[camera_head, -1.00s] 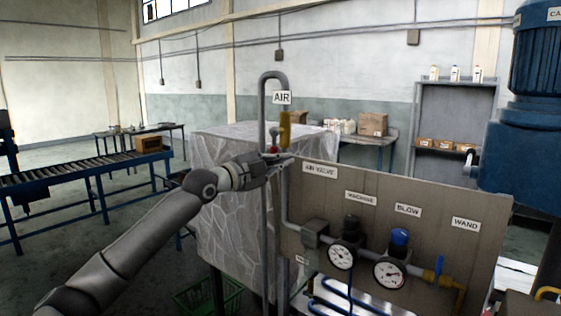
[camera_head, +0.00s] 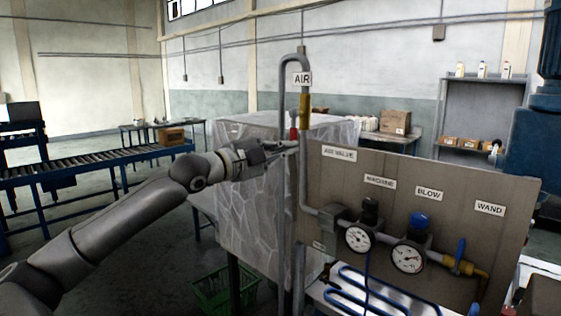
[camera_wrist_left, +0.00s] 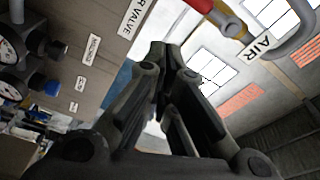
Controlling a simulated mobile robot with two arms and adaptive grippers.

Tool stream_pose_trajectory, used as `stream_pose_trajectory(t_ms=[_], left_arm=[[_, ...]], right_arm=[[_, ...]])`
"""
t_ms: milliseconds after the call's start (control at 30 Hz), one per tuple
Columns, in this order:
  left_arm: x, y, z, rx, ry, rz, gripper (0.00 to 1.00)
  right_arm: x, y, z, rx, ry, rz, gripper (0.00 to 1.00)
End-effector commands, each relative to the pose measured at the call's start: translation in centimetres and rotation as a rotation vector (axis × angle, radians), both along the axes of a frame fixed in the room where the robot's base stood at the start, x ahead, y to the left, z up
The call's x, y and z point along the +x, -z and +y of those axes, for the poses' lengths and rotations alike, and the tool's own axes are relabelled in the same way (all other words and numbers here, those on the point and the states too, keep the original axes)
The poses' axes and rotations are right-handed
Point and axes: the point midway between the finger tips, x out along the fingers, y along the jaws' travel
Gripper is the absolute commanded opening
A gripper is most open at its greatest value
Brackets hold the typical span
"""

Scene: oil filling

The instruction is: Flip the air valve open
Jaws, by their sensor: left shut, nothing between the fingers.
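The air valve sits on the grey vertical pipe under the AIR sign. It has a yellow body (camera_head: 305,113) and a red handle (camera_head: 293,132) standing beside it on the left. My left gripper (camera_head: 291,148) is shut and empty, just below the red handle and left of the pipe. I cannot tell whether it touches the handle. In the left wrist view the shut fingers (camera_wrist_left: 168,68) point towards the pipe side, with the red handle (camera_wrist_left: 231,27) and yellow body (camera_wrist_left: 199,5) above them to the right, apart in the picture. My right gripper is not in view.
A grey panel (camera_head: 345,176) with gauges (camera_head: 408,257), a blue knob and labels stands right of the pipe. A wrapped block (camera_head: 235,215) stands behind my left arm. A green basket (camera_head: 212,290) is on the floor below. A roller conveyor (camera_head: 80,169) is far left.

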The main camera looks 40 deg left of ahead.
Motion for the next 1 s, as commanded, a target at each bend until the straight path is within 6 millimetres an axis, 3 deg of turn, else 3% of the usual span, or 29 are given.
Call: stream_pose_trajectory(t_ms=[100, 833, 933, 1000], left_arm=[[-0.8, 0.2, 0.1, 0.003, 0.001, 0.000, 0.00], [-1.1, -0.1, 0.1, 0.000, 0.002, 0.000, 0.00], [-0.5, 1.0, 0.6, -0.019, -0.007, 0.011, 0.00], [0.6, 2.9, 1.7, -0.058, -0.027, 0.032, 0.00]], right_arm=[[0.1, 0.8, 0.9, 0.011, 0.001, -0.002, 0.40], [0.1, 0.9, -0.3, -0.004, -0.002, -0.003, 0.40], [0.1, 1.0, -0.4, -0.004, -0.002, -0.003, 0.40], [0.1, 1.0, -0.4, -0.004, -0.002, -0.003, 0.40]])
